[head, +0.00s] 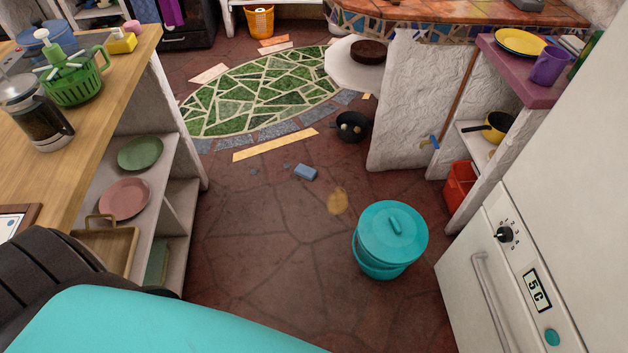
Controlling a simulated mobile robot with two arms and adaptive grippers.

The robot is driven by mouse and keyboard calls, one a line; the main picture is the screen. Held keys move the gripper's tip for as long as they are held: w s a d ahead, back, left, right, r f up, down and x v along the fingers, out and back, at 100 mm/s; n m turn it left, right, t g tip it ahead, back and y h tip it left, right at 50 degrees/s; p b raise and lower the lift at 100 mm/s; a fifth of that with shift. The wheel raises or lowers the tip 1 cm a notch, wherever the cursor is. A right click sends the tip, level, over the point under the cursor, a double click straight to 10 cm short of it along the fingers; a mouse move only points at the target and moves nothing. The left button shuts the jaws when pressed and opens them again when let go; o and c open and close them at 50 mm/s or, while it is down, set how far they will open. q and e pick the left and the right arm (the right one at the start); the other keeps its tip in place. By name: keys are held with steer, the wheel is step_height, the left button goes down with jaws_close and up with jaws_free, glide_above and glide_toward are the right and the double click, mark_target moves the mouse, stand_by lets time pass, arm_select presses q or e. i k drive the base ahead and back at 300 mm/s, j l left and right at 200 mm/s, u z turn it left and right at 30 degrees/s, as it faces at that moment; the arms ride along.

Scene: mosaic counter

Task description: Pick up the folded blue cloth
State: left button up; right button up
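A small blue folded-looking item (305,172) lies on the brown stone floor in the middle of the head view. It looks like the folded blue cloth, but it is too small to tell for sure. Nothing covers it. Neither my left nor my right gripper shows in this view.
A turquoise lidded bucket (392,234) stands on the floor to the right of the blue item. A black bowl (351,126) sits beyond it. A wooden counter with shelves (130,75) is at left, a white appliance (540,240) at right. A stain (337,202) marks the floor.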

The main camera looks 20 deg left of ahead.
mark_target(309, 174)
steer(key=i+j, duration=0.2)
steer(key=i+j+z, duration=0.15)
steer(key=j, duration=0.25)
steer(key=i+j, duration=0.25)
steer(key=i+j+z, duration=0.15)
steer(key=j, duration=0.3)
